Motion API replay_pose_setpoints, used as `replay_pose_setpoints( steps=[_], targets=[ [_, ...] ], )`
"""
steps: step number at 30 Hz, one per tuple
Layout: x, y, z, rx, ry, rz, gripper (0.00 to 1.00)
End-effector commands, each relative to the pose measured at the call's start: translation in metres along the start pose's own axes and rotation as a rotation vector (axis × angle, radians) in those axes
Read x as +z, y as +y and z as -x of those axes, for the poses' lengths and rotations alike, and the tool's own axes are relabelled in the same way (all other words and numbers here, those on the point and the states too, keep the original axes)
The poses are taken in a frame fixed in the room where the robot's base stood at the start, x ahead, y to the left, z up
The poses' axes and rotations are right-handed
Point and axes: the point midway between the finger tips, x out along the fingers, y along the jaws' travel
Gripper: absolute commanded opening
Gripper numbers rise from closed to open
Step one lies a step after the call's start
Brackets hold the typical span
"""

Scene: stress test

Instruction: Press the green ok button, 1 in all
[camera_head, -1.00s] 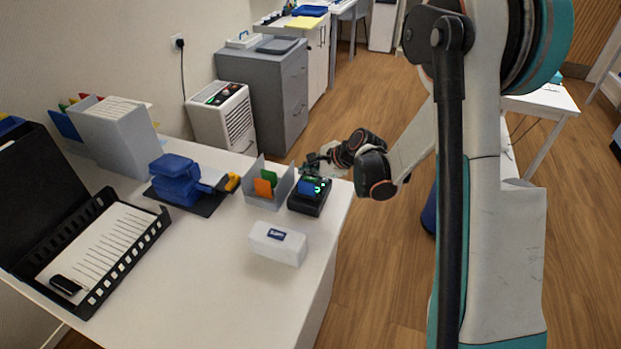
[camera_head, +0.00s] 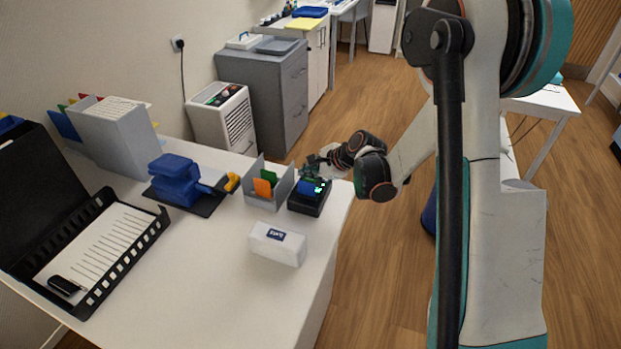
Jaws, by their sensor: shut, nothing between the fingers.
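A black device (camera_head: 308,204) with a blue screen (camera_head: 307,187) stands near the right edge of the white desk. Small green marks (camera_head: 318,190) glow beside the screen; they are too small for me to tell which is the ok button. My gripper (camera_head: 311,174) is shut and empty, at the far side of the device and just over its top. Its fingertips are small and partly blend with the device, so I cannot tell whether they touch it.
A grey holder (camera_head: 281,192) with orange and green cards stands close left of the device. A white box (camera_head: 277,245) lies in front. A blue stacked object (camera_head: 175,182) and a black binder (camera_head: 110,275) are further left. The desk's front middle is clear.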

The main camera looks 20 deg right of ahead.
Motion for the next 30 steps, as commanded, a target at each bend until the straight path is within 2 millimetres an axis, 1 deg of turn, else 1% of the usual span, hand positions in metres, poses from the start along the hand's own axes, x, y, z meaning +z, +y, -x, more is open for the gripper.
replay_pose_setpoints(
  steps=[10, 23, 30],
  targets=[
    [0.008, -0.007, 0.011, 0.000, 0.000, 0.000, 0.00],
    [0.009, -0.009, 0.013, 0.000, 0.000, 0.000, 0.00],
    [0.020, -0.020, 0.027, 0.000, 0.000, 0.000, 0.00]
  ],
)
